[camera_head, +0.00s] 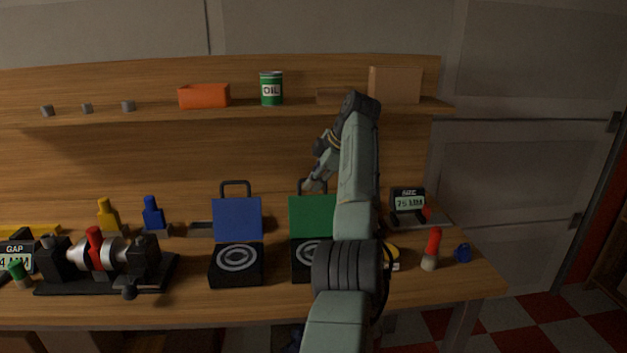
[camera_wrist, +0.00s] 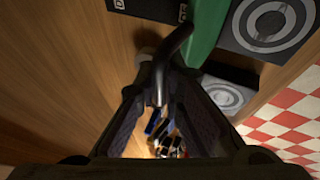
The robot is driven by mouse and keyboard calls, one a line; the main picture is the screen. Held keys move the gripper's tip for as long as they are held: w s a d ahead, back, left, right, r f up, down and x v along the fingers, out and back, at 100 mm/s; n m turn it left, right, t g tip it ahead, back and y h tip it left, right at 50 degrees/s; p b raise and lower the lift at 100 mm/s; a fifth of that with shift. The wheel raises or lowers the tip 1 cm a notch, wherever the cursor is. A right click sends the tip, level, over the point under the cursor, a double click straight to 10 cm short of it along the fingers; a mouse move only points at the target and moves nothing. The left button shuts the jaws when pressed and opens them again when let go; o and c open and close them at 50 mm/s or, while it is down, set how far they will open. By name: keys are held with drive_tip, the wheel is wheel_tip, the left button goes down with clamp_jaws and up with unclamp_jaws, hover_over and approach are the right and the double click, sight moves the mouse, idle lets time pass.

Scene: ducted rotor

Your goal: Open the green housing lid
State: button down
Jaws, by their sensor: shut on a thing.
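The green lid (camera_head: 312,215) stands upright at the back of its black housing (camera_head: 300,268), which lies open with a grey ring pattern on top. In the wrist view the green lid (camera_wrist: 207,30) is seen edge-on, beside the housing with its ring pattern (camera_wrist: 272,22). My gripper (camera_head: 314,184) is at the dark handle on the lid's top edge. In the wrist view my gripper (camera_wrist: 160,88) is shut on this handle (camera_wrist: 174,50), which runs between the fingers. My arm hides the right part of the lid and housing.
A similar black box with a raised blue lid (camera_head: 237,220) stands just left. A rotor assembly (camera_head: 95,255) is further left. A small display (camera_head: 408,202) and a red-topped item (camera_head: 432,250) are at right. A shelf with an oil can (camera_head: 271,89) runs above.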

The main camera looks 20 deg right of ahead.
drive_tip(key=shift+d, duration=0.1)
drive_tip(key=c, duration=1.7)
unclamp_jaws()
drive_tip(key=v, duration=1.2)
drive_tip(key=shift+s, duration=0.1)
